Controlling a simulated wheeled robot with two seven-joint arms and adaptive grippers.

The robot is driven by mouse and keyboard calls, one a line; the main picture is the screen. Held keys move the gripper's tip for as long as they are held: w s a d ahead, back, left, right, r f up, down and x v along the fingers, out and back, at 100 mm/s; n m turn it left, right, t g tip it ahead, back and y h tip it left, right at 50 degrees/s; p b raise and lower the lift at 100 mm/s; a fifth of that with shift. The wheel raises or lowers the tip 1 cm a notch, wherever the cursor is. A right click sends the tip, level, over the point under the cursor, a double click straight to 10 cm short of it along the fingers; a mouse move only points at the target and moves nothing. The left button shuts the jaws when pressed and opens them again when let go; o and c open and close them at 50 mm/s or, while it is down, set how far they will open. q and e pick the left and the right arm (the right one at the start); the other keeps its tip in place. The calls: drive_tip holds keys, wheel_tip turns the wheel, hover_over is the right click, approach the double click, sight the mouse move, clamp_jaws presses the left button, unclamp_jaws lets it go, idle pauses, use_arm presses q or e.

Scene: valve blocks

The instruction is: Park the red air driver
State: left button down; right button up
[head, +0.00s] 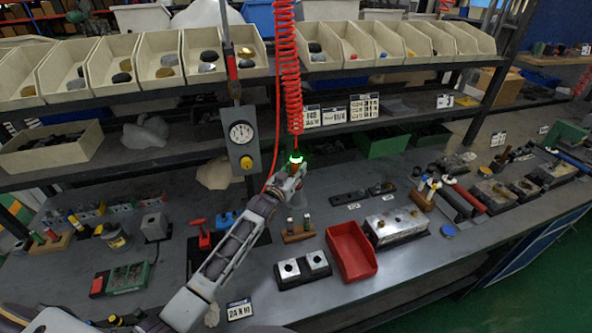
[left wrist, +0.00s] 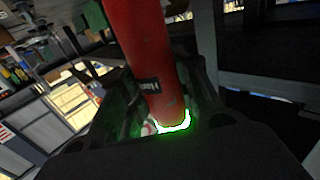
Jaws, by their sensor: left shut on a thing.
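The red air driver (left wrist: 145,50) is a red cylinder with a small dark label in the left wrist view. A bright green-white ring glows at its lower end there. My left gripper (head: 296,169) is shut on the driver, above the middle of the bench in the head view. The driver is mostly hidden by the gripper in the head view, where the green glow shows at the top of the grip. A red coiled hose (head: 288,70) runs up from there. My right gripper is in neither view.
A gauge panel (head: 242,140) with a yellow knob stands just left of the gripper. A red tray (head: 350,252), a metal valve block (head: 398,226) and a two-hole block (head: 302,269) lie in front. Shelf bins (head: 120,58) line the back. Some grey bench top is clear.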

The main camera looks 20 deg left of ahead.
use_arm(q)
drive_tip(key=shift+r, duration=0.2)
drive_tip(key=c, duration=1)
unclamp_jaws()
drive_tip(key=shift+o, duration=0.2)
drive_tip(key=shift+f, duration=0.3)
drive_tip(key=s+a, duration=0.2)
drive_tip(key=s, duration=1)
drive_tip(key=shift+r, duration=0.2)
drive_tip(key=shift+w+a, duration=0.1)
